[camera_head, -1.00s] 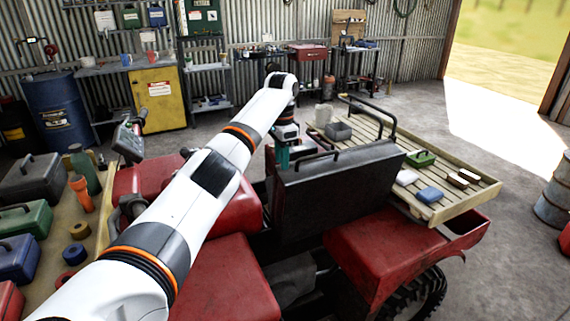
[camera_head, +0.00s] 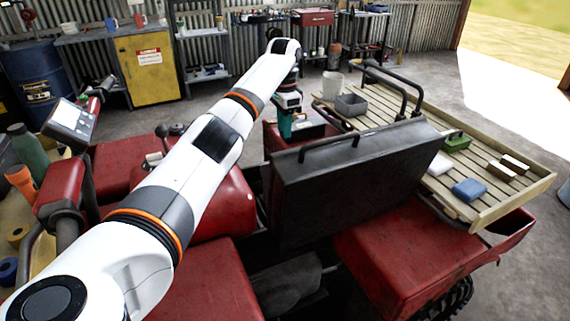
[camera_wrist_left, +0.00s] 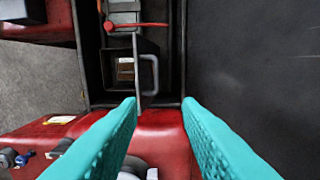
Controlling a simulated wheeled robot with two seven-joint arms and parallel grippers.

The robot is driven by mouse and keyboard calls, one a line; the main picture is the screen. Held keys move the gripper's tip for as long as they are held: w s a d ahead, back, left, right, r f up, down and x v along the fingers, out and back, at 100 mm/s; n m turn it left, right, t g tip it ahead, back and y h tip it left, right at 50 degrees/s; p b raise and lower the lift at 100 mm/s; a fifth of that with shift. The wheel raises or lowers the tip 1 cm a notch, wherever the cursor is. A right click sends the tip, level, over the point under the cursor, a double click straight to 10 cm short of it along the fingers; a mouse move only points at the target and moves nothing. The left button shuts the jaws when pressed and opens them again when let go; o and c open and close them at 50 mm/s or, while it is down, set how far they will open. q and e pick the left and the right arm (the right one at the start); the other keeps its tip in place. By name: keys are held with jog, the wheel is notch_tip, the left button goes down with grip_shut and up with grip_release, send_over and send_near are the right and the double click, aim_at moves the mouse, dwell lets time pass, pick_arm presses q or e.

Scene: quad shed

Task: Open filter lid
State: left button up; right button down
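In the left wrist view, a dark open compartment (camera_wrist_left: 96,82) lies ahead of my left gripper (camera_wrist_left: 160,105). In it are a small labelled part (camera_wrist_left: 125,70), a red bar (camera_wrist_left: 135,26) and a looped grey handle (camera_wrist_left: 152,68). The handle appears between and beyond the teal fingertips. I cannot tell for certain which part is the filter lid. The left gripper is open and holds nothing visible. In the head view, the left gripper (camera_head: 286,122) points down behind the upright black panel (camera_head: 350,180), which hides the compartment. My right gripper is not in view.
The black panel, with a bar handle (camera_head: 328,146), rises close beside the gripper. Red quad bodywork (camera_head: 400,240) surrounds it. A slatted wooden rack (camera_head: 440,115) behind carries small boxes. The handlebar (camera_head: 65,195) and display are at left.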

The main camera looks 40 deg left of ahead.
pick_arm(q)
jog(key=f, duration=0.4)
jog(key=f+p, duration=0.1)
jog(key=f, duration=0.8)
jog(key=shift+w+a, duration=0.2)
jog(key=shift+w, duration=0.05)
jog(key=shift+c, duration=0.3)
grip_shut()
